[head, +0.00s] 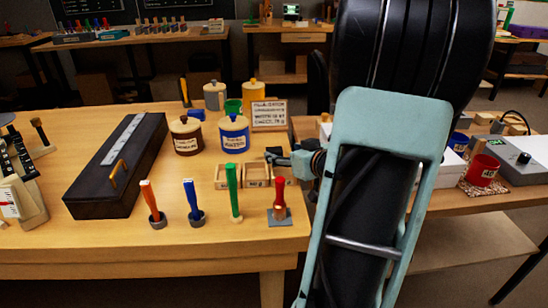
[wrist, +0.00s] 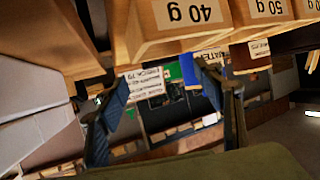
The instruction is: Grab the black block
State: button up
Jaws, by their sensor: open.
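My gripper (head: 276,156) is at the right part of the wooden bench, just above and behind the small wooden bins. In the wrist view, its two fingers (wrist: 160,100) stand apart with nothing seen held between them. A small dark patch (head: 289,174) shows beside the bins, below my gripper; it may be the black block, but I cannot tell. In the wrist view, wooden bins marked 40 g (wrist: 190,18) and 50 g (wrist: 268,8) fill the top. No clear black block shows there.
A long dark case (head: 118,165) lies at the left of the bench. Brown (head: 186,136) and blue (head: 234,134) jars stand behind the bins. Orange (head: 152,204), blue (head: 194,204), green (head: 233,193) and red (head: 280,200) handled tools stand along the front.

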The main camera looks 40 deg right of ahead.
aim_at(274, 149)
jog(key=b+x, duration=0.1)
jog(key=x, duration=0.4)
jog(key=shift+w+b, duration=0.2)
jog(key=shift+b, duration=0.15)
jog(key=c, duration=1.2)
